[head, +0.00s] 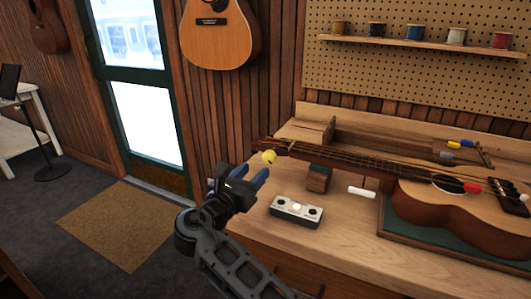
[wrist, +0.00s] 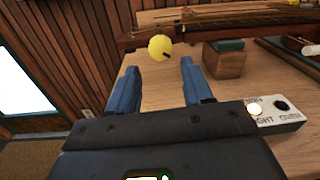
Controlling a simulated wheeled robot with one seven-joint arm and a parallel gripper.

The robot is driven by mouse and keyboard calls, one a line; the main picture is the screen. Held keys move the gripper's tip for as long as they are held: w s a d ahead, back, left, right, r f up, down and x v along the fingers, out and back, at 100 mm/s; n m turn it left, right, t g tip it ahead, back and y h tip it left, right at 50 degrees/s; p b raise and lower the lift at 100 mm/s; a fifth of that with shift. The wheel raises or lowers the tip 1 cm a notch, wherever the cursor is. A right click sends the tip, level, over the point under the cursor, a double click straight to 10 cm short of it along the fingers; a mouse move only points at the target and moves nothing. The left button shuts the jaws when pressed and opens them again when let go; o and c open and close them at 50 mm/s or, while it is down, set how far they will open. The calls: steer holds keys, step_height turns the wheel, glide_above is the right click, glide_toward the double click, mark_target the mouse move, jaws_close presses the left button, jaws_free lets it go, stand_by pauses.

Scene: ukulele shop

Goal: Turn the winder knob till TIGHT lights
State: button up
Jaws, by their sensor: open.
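The winder knob, a yellow ball with a dark mark (head: 268,156), is at the headstock end of the ukulele (head: 447,209) on the bench. In the wrist view the knob (wrist: 160,47) shows just beyond my fingertips, centred between the fingers. My gripper (head: 252,172) is open and empty, with blue fingers apart in the wrist view (wrist: 159,68); it appears clear of the knob. A grey indicator box (head: 296,211) sits on the bench with its middle lamp lit white and the outer two dark.
The wooden bench (head: 270,228) has a neck-support block (head: 319,178) under the ukulele neck and a white stick (head: 362,192) nearby. Small tools (head: 461,144) lie behind. A shelf of spools (head: 413,43) hangs above. Floor with a mat (head: 130,222) is open to the left.

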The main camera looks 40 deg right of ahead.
mark_target(267, 158)
steer(key=x, duration=0.7)
steer(key=shift+w+d+p, duration=0.1)
steer(key=shift+d+p, duration=0.05)
steer(key=shift+p, duration=0.15)
steer(key=shift+c, duration=0.5)
steer(key=c, duration=0.7)
steer(key=shift+m, duration=0.8)
steer(key=o, duration=0.8)
steer(key=v, duration=0.8)
steer(key=shift+d+b, duration=0.1)
steer(key=shift+b, duration=0.3)
